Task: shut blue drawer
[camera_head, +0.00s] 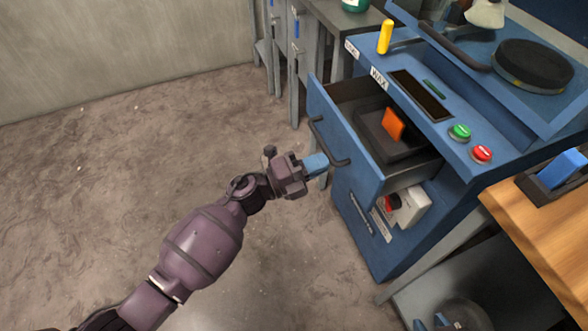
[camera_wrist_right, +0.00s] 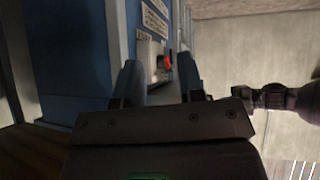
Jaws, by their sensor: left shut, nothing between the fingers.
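The blue drawer (camera_head: 343,135) is pulled out of the blue machine, with a dark handle (camera_head: 330,150) on its front. Inside it is a dark block with an orange piece (camera_head: 393,125). My left gripper (camera_head: 317,164) is shut and empty, its blue fingers at the lower end of the handle. I cannot tell whether they touch it. My right gripper (camera_wrist_right: 158,84) is open in the right wrist view, with its two fingers apart and nothing seen between them. A blue cabinet side stands ahead of it.
The blue machine (camera_head: 445,150) carries a green button (camera_head: 460,132), a red button (camera_head: 481,154) and a yellow lever (camera_head: 385,37). A white box with a red knob (camera_head: 405,206) is on its side below the drawer. A wooden table (camera_head: 535,225) stands at the right. The floor at left is clear.

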